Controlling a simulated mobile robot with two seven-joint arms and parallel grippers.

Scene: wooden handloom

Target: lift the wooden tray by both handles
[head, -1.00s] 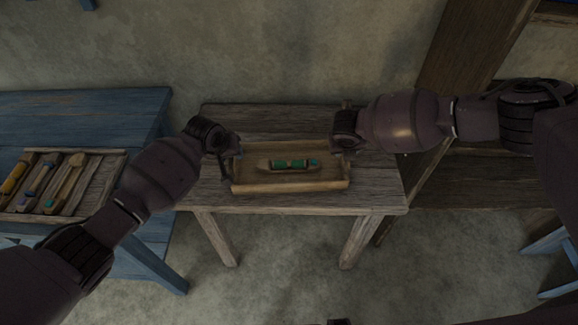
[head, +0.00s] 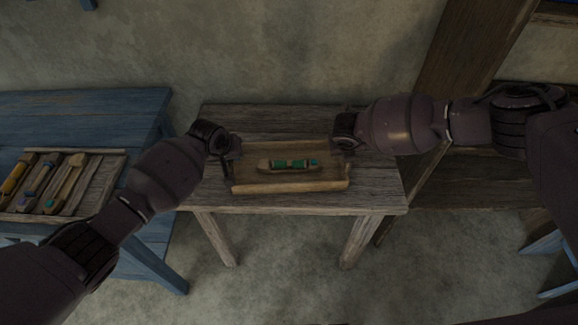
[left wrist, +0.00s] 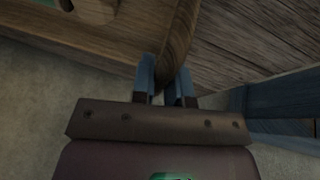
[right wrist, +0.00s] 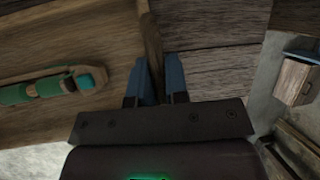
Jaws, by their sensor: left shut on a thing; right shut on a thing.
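The wooden tray (head: 290,187) rests on a small wooden table, with a boat-shaped wooden shuttle with green thread (head: 290,164) lying in it. My left gripper (head: 232,160) is at the tray's left end. In the left wrist view its blue fingers (left wrist: 166,85) are shut on the tray's curved left handle (left wrist: 178,40). My right gripper (head: 345,155) is at the tray's right end. In the right wrist view its fingers (right wrist: 156,85) are shut at the tray's right end wall, on the handle, which the fingers largely hide. The shuttle also shows in the right wrist view (right wrist: 50,87).
The small table (head: 300,115) has bare top around the tray. A blue table (head: 100,108) stands at the left, bearing a partitioned box (head: 100,185) of tools. A wooden loom frame (head: 470,50) stands close at the right, near my right arm. A wall is behind.

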